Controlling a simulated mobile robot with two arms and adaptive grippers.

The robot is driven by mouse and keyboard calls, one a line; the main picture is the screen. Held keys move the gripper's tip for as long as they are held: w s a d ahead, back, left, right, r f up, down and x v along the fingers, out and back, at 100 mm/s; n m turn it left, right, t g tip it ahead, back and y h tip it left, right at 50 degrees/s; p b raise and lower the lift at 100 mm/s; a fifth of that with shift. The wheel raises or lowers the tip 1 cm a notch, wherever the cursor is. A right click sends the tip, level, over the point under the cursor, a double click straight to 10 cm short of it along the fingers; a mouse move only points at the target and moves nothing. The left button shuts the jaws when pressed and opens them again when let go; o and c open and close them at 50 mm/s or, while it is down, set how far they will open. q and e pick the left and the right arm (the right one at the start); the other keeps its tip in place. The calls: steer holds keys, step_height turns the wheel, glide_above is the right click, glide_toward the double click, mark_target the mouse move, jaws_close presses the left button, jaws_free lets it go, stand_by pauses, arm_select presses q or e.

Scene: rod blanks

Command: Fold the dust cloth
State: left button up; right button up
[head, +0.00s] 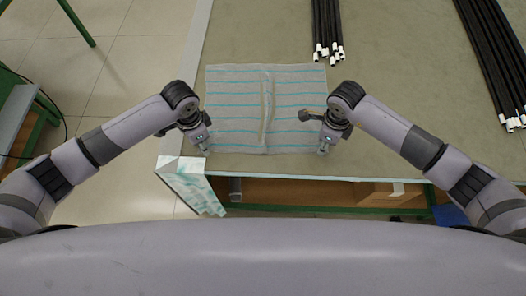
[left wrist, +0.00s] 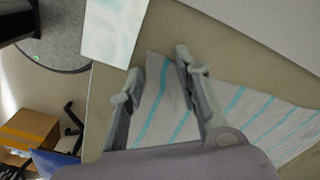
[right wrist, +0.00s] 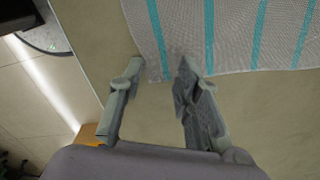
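The dust cloth (head: 235,112) lies spread on the table, pale grey with teal stripes. A raised crease runs down its middle, from the far side towards the near edge. My left gripper (head: 205,146) is at the cloth's near left corner. In the left wrist view its fingers (left wrist: 160,62) are apart, with part of the cloth (left wrist: 178,110) showing between them. My right gripper (head: 323,148) is at the near right corner. In the right wrist view its fingers (right wrist: 160,62) are apart, with a cloth corner (right wrist: 160,40) between them. I cannot tell whether either touches the cloth.
Black rods with white ends (head: 327,30) lie beyond the cloth to the right. More rods (head: 492,60) lie at the far right. A white and teal sheet-like piece (head: 188,180) covers the table's near left corner. The table (head: 400,95) is bare between the rod groups.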

arm_select(q)
steer(key=shift+s+f, duration=0.1)
steer(key=shift+f, duration=0.05)
steer(key=c, duration=0.7)
arm_select(e)
steer(key=shift+s+f, duration=0.1)
steer(key=shift+f, duration=0.05)
steer(key=c, duration=0.7)
arm_select(q)
jaws_close()
arm_select(e)
steer(key=shift+s+f, duration=0.1)
jaws_close()
